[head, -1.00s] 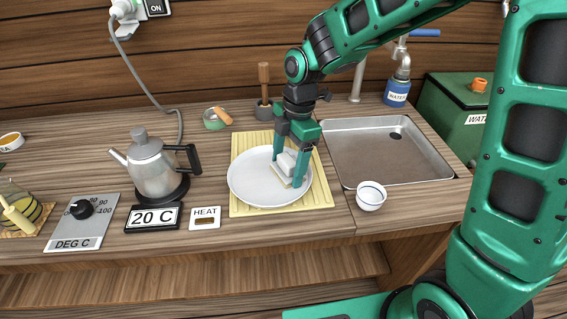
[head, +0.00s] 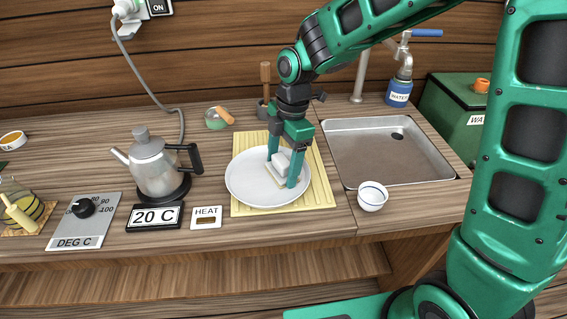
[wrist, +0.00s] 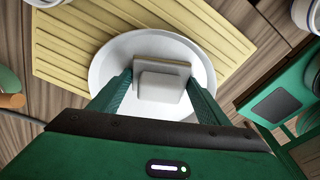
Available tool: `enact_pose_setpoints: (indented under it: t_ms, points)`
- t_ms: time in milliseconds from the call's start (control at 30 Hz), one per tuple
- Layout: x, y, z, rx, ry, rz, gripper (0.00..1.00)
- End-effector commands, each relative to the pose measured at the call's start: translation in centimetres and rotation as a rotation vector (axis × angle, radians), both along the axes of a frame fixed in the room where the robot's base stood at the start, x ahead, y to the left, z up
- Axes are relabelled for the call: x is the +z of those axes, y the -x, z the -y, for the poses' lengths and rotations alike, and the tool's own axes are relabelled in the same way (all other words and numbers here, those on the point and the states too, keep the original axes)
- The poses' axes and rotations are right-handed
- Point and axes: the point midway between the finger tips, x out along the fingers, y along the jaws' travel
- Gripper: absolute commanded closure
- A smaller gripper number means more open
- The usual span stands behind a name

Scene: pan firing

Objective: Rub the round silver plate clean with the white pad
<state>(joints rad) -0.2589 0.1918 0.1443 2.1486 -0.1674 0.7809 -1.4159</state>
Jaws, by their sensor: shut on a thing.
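The round silver plate (head: 246,188) lies on a yellow slatted mat (head: 321,187), near its left side. It looks pale and mostly clean in the head view; I cannot make out marks on it. My gripper (head: 281,170) points down over the plate and is shut on the white pad (head: 283,163). The pad has a white top and a tan lower layer. It appears to touch the plate right of its middle. In the wrist view the pad (wrist: 160,87) sits between both fingers over the plate (wrist: 104,64), and hides part of it.
A small white bowl (head: 372,197) stands right of the mat, in front of the metal sink tray (head: 350,170). A kettle (head: 155,165) stands to the left, behind the heat card (head: 206,217) and the temperature display (head: 155,217).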

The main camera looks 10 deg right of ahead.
Motion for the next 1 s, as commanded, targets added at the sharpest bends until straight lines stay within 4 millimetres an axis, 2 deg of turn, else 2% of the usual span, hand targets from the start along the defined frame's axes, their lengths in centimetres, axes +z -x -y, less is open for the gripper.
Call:
enact_pose_setpoints:
  t_ms: [533, 1000]
  points:
    - [1.4, -0.1, 0.0, -0.001, -0.001, 0.003, 0.48]
    - [1.4, -0.4, -0.5, 0.001, 0.0, 0.001, 0.48]
